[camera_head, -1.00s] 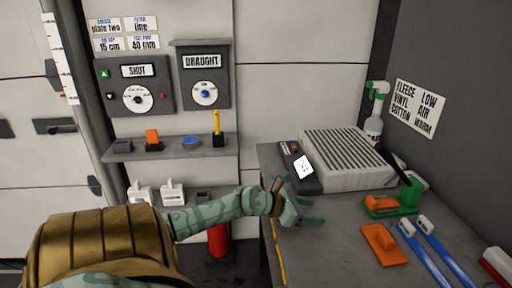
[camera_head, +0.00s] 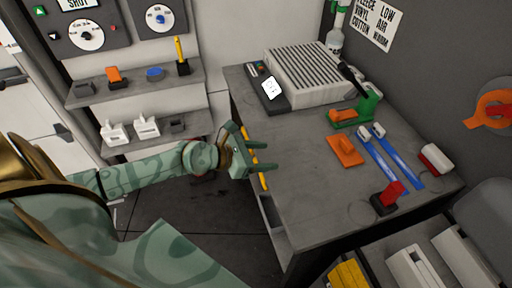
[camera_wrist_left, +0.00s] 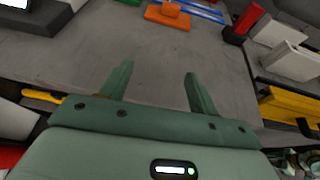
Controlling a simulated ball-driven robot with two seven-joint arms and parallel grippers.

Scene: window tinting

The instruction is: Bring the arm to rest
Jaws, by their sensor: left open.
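My left gripper (camera_head: 262,152) is at the near left edge of the grey workbench (camera_head: 300,160), its arm coming in from the left. Its two fingers are spread apart with nothing between them. In the left wrist view the open fingers (camera_wrist_left: 158,85) point toward the bare bench top. A yellow strip or tool (camera_head: 262,180) runs along the bench edge just beside the gripper. I cannot tell whether they touch. My right gripper is not in view.
On the bench are a ribbed grey unit (camera_head: 310,75), an orange squeegee (camera_head: 345,150), blue-handled tools (camera_head: 385,160) and a red-and-black tool (camera_head: 386,198). Wall shelves (camera_head: 140,87) stand at the left. The bench's near middle is clear.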

